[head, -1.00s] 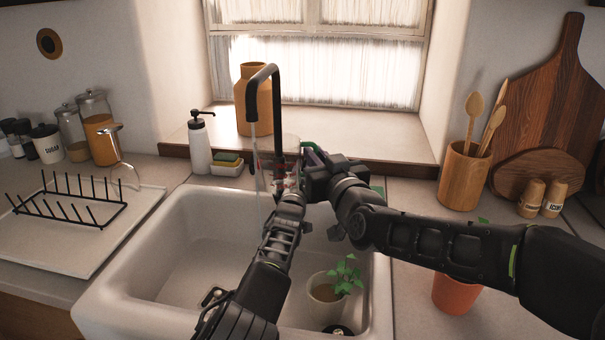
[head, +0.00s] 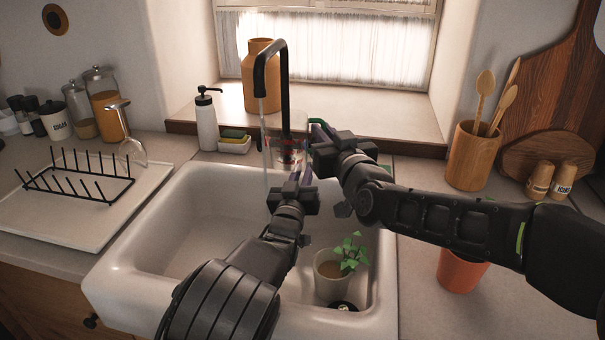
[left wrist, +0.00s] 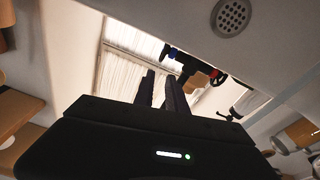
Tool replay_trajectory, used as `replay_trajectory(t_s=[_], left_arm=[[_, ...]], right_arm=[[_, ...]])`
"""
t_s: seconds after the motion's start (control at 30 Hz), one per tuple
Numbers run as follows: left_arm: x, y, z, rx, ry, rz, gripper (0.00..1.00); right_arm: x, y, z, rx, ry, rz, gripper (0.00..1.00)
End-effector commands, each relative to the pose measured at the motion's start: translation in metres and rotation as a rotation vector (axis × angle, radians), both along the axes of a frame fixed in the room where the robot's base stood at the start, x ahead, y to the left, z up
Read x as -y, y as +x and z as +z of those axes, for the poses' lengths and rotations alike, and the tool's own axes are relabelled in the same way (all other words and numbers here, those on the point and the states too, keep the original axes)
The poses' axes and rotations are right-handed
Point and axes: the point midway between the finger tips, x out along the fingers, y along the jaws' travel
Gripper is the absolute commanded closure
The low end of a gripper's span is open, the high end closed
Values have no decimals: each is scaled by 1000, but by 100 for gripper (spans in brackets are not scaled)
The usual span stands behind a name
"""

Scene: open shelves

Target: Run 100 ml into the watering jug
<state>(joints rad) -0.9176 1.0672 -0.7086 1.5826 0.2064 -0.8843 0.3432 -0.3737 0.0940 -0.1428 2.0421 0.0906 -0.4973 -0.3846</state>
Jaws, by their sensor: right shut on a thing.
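A thin stream of water (head: 265,135) falls from the spout along the jug's left side. I cannot tell whether it enters the jug, nor the level inside. My right gripper (head: 320,137) is shut at the jug's right side, where a green part shows; the hold is mostly hidden. My left gripper (head: 299,176) is in front of and below the jug. Its fingers (left wrist: 162,92) are a little apart with nothing between them.
A potted plant (head: 333,274) stands in the white sink (head: 210,215) near the drain. A terracotta pot (head: 461,271) is beneath my right arm. A dish rack (head: 75,182), soap bottle (head: 206,123) and sponge dish (head: 234,144) lie left; a utensil pot (head: 472,158) stands right.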

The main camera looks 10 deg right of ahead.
Motion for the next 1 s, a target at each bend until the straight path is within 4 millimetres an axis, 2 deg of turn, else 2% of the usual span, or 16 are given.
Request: replay_trajectory(t_s=[0.13,0.47,0.53,0.7,0.77,0.83,1.0], left_arm=[[-2,-6,-1,0,0,-1,83],[-4,-5,-1,-1,-1,3,83],[-13,-2,0,-2,-8,15,83],[-51,10,18,-17,-50,37,83],[-57,10,24,-32,-38,11,83],[-56,7,26,-51,-5,-30,83],[-32,-7,17,-86,97,-131,83]], right_arm=[[0,0,0,1,0,0,100],[0,0,0,1,0,0,100],[0,0,0,1,0,0,100],[0,0,0,1,0,0,100],[0,0,0,1,0,0,100],[0,0,0,1,0,0,100],[0,0,0,1,0,0,100]])
